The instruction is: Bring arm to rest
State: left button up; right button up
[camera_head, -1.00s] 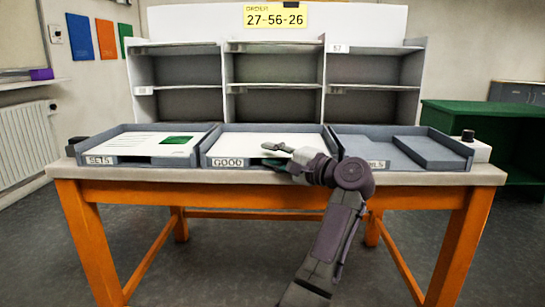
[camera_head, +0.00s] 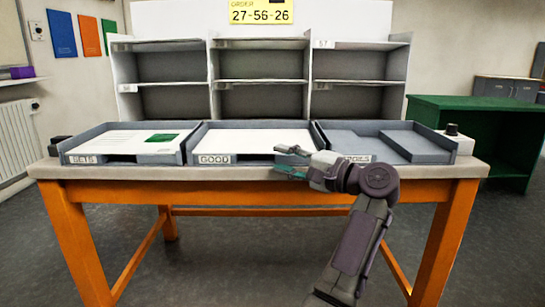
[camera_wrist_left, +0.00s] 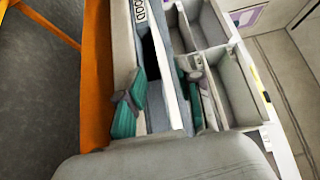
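My left gripper (camera_head: 283,161) is at the front edge of the table, before the right part of the tray labelled GOOD (camera_head: 245,159). My left arm reaches up from the lower right of the head view. My right gripper is not in view.
The table (camera_head: 110,172) has an orange frame. The tray labelled SETS (camera_head: 120,158) holds a white sheet with a green patch. A grey tray (camera_head: 410,148) at right has a partly hidden label. Grey shelves (camera_head: 262,82) stand behind. A green cabinet (camera_head: 470,110) stands at right.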

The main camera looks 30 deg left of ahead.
pick_arm(q)
jog(key=shift+d, duration=0.35)
jog(key=shift+s+a, duration=0.1)
